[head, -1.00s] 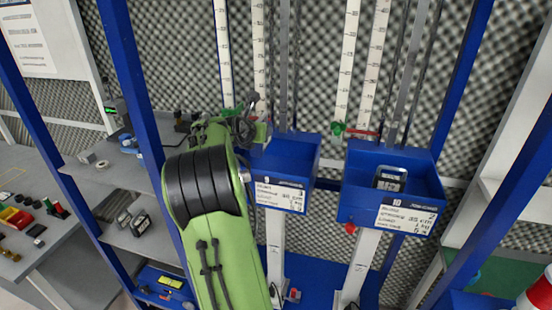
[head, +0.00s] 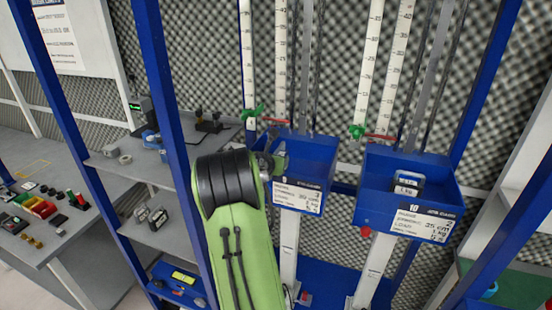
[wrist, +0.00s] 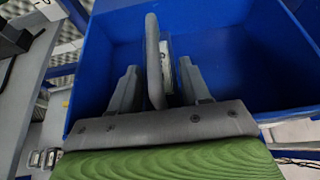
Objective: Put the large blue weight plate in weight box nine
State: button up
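A blue open-topped box (head: 303,182) hangs left of the box marked 10; its own number is too small to read surely. My gripper (wrist: 158,82) points into a blue box (wrist: 235,60) in the wrist view. Its two grey fingers stand apart, with narrow gaps visible beside the item between them. That item shows a grey curved handle (wrist: 153,55) and a pale label face (wrist: 166,52), nearly edge-on. I cannot tell whether its body is the large blue plate. In the head view my arm hides most of my gripper.
The box marked 10 (head: 409,208) on the right holds a 1 kg weight (head: 408,184). Blue posts (head: 172,130) frame the rig. Grey shelves with small items (head: 150,165) and a table (head: 40,225) stand at left. Vertical rulers and rods rise behind the boxes.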

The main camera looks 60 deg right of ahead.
jog(key=o, duration=0.3)
jog(key=shift+s+a+r, duration=0.1)
jog(key=shift+a+r, duration=0.05)
jog(key=shift+a, duration=0.05)
jog(key=shift+o, duration=0.2)
jog(key=b+v, duration=0.1)
jog(key=v, duration=1.1)
